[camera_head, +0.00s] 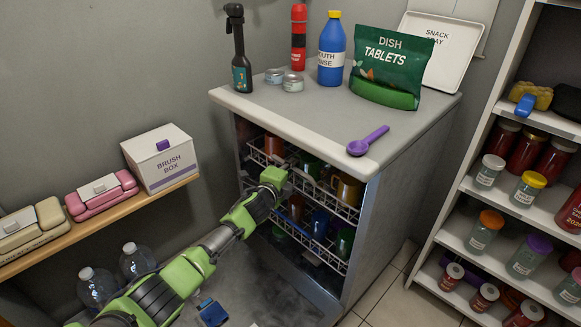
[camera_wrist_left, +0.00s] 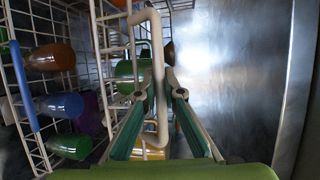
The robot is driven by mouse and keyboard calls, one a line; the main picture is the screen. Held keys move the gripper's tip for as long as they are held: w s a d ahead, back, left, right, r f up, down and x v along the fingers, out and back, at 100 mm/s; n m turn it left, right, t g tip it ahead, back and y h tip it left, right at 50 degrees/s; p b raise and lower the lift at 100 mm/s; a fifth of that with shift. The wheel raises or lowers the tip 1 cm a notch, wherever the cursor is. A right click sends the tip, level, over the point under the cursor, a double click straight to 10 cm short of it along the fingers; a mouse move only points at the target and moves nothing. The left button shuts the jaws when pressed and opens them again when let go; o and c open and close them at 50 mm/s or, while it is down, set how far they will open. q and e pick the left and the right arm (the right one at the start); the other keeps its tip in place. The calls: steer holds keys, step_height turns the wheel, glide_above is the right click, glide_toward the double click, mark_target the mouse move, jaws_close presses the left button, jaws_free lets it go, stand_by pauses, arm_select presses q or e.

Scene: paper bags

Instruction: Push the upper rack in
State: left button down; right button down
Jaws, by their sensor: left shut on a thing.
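The upper rack (camera_head: 337,207) is a white wire rack inside the open dishwasher under the counter. It holds several cups, including an orange one (camera_head: 348,188) and a reddish one (camera_head: 273,146). My left gripper (camera_head: 277,177) is at the front of this rack. In the left wrist view, the fingers of my left gripper (camera_wrist_left: 164,88) are closed around the rack's pale bar-like handle (camera_wrist_left: 147,14). Wires and coloured cups show at the left there. The gripper hides part of the rack's front in the head view. My right gripper is out of view.
The lower rack (camera_head: 326,257), with cups, sits below. On the counter (camera_head: 230,99) are bottles, tins, a green pouch (camera_head: 391,68) and a purple scoop (camera_head: 368,141). A shelf with a brush box (camera_head: 163,165) is at left; a jar shelf (camera_head: 506,215) is at right.

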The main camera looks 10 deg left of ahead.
arm_select(q)
steer(key=shift+w+r, duration=0.1)
steer(key=shift+r, duration=0.1)
steer(key=c, duration=2.4)
jaws_free()
steer(key=shift+w+d+f, duration=0.15)
steer(key=shift+f, duration=0.05)
steer(key=shift+s, duration=0.5)
steer(key=v, duration=1.1)
steer(key=shift+r, duration=0.1)
